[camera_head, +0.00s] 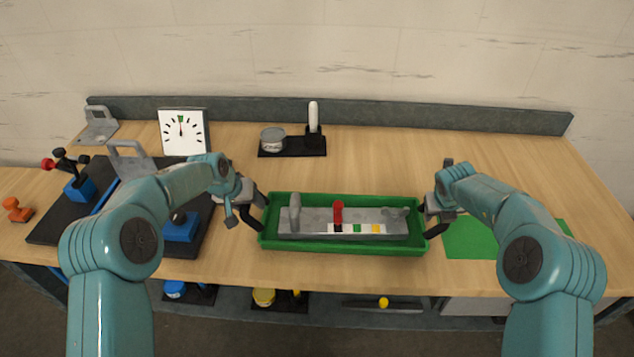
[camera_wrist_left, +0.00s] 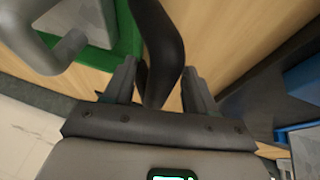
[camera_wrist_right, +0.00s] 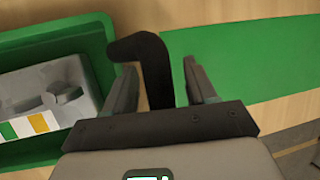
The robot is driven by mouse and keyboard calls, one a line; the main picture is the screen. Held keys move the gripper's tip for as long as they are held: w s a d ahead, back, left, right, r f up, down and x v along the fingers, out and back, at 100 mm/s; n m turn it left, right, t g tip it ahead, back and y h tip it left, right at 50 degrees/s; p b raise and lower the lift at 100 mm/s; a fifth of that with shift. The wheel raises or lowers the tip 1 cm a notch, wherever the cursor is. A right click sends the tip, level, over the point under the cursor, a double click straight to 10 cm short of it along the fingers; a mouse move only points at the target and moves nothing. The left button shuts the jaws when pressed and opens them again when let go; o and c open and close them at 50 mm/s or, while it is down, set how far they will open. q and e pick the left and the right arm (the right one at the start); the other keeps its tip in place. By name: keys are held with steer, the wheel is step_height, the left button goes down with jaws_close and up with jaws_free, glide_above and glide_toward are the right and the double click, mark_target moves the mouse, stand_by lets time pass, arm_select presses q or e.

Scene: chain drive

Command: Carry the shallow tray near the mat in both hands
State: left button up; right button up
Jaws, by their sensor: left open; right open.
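The shallow green tray (camera_head: 342,248) lies on the table left of the green mat (camera_head: 475,240). It holds a grey plate (camera_head: 320,215) with a red part and coloured squares. A black handle stands out at each end. My left gripper (camera_head: 246,208) is open at the left end; in the left wrist view the left handle (camera_wrist_left: 163,50) is between its fingers (camera_wrist_left: 158,82). My right gripper (camera_head: 434,205) is open at the right end; in the right wrist view the right handle (camera_wrist_right: 152,60) is between its fingers (camera_wrist_right: 160,80). I cannot tell whether the fingers touch the handles.
A black board (camera_head: 60,222) with blue blocks lies at the left. A white dial (camera_head: 182,132) and a black stand (camera_head: 292,147) with a can are at the back. An orange object (camera_head: 16,209) sits far left.

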steer(key=shift+r, duration=0.15)
steer(key=shift+s+r, duration=0.2)
steer(key=shift+r, duration=0.1)
arm_select(q)
steer(key=v, duration=1.1)
arm_select(e)
steer(key=v, duration=1.1)
arm_select(q)
steer(key=shift+s+r, duration=0.1)
arm_select(e)
steer(key=shift+a+r, duration=0.1)
